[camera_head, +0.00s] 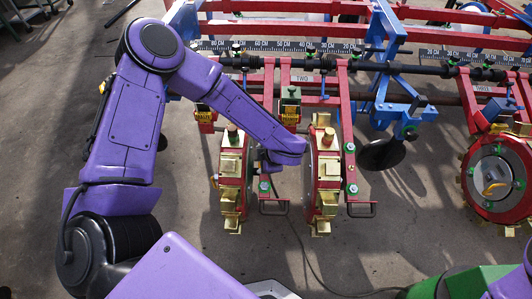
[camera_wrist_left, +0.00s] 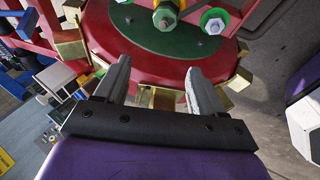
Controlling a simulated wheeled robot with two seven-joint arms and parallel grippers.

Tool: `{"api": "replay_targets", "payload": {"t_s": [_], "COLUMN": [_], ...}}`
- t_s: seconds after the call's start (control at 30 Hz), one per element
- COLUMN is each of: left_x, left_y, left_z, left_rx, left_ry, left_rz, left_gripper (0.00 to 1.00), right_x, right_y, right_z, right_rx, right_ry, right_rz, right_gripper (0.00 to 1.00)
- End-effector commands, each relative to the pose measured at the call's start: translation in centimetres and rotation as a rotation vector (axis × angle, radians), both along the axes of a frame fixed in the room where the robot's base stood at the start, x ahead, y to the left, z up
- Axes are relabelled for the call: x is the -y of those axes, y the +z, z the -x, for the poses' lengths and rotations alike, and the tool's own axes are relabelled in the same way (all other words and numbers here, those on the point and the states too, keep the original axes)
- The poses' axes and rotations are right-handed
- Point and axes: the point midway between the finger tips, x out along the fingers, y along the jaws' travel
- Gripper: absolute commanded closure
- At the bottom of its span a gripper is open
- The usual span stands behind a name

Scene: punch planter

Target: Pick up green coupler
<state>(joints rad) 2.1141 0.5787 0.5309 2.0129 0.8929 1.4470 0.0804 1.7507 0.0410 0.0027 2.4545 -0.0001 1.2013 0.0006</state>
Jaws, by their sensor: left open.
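My left gripper (camera_wrist_left: 158,72) is open in the left wrist view, with nothing between its two grey fingers. The fingers point at a red and dark green planter wheel (camera_wrist_left: 150,42). I cannot tell which green part is the coupler. In the head view my left arm reaches between two gold-studded wheels (camera_head: 231,175), and its wrist hides most of the gripper.
Red planter frames (camera_head: 347,110) and a ruler bar (camera_head: 300,48) run behind the wheels. Another red wheel (camera_head: 494,180) stands at the right. A dark cable (camera_head: 306,258) lies on the floor.

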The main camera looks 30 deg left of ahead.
Motion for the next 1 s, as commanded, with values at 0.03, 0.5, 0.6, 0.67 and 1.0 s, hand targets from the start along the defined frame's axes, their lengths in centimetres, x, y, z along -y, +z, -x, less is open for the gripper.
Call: {"api": "replay_targets", "payload": {"t_s": [0.03,0.5,0.6,0.67,1.0], "left_x": [0.0,0.1,-0.5,-0.8,-2.5], "left_y": [-2.9,-2.9,-4.9,-5.8,-10.5], "left_z": [-1.4,-4.5,-4.8,-4.9,-5.4], "left_rx": [0.041,0.106,0.106,0.106,0.108], "left_ry": [0.118,0.477,0.476,0.476,0.472], "left_rz": [0.067,0.334,0.332,0.333,0.332], "left_gripper": [0.31,0.31,0.31,0.31,0.31], "right_x": [0.0,-0.1,-0.1,-0.2,-0.6], "right_y": [-5.2,-11.3,-12.2,-12.6,-15.8], "right_z": [0.0,0.1,0.2,0.2,1.2], "right_rx": [0.000,-0.001,-0.002,-0.003,-0.095], "right_ry": [0.000,-0.002,-0.002,-0.003,0.062], "right_rz": [0.000,-0.003,-0.004,-0.004,-0.039], "right_gripper": [1.00,1.00,1.00,1.00,1.00]}}
